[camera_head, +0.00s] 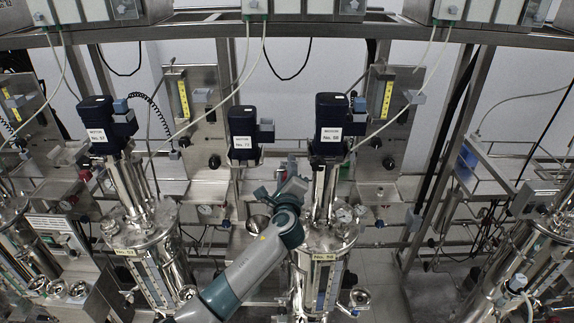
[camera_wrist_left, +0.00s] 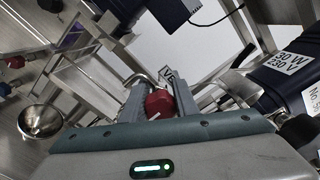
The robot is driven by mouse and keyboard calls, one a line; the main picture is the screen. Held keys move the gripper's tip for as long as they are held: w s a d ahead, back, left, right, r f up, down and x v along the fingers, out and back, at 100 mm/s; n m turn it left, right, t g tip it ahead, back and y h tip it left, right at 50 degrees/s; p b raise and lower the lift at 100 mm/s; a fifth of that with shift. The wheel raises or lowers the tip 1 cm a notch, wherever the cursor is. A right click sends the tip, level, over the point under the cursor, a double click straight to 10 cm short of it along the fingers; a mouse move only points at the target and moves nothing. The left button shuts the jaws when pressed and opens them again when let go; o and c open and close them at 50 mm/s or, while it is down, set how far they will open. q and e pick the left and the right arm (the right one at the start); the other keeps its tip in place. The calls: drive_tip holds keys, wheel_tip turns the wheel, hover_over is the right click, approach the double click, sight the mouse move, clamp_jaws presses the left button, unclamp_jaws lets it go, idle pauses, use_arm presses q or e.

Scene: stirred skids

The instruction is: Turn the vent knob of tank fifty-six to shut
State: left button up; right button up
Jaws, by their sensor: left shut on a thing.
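The tank (camera_head: 318,275) of the right-hand motor stands upright right of centre, a shiny steel vessel with a yellow label. Its dark blue motor (camera_head: 331,112) carries a white label that looks like No. 56, though the digits are small. My left gripper (camera_head: 297,183) is beside the tank's upper part, left of the shaft housing. In the left wrist view, my left gripper (camera_wrist_left: 158,100) is shut on a red knob (camera_wrist_left: 158,104), which sits between the two grey fingers. A bent metal pipe shows just beyond it. The knob's marking cannot be read. My right gripper is not in view.
Another tank (camera_head: 142,235) with its motor (camera_head: 101,128) stands at the left. A third motor (camera_head: 243,135) is between them, behind. A steel funnel (camera_wrist_left: 40,121) shows at the left of the wrist view. Hoses and a steel frame (camera_head: 300,28) surround the skids.

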use_arm(q)
drive_tip(key=shift+m, duration=0.5)
drive_tip(key=shift+f, duration=0.1)
drive_tip(key=o, duration=1.1)
drive_tip(key=shift+s, duration=0.1)
drive_tip(key=shift+s+b, duration=2.6)
drive_tip(key=shift+s, duration=6.05)
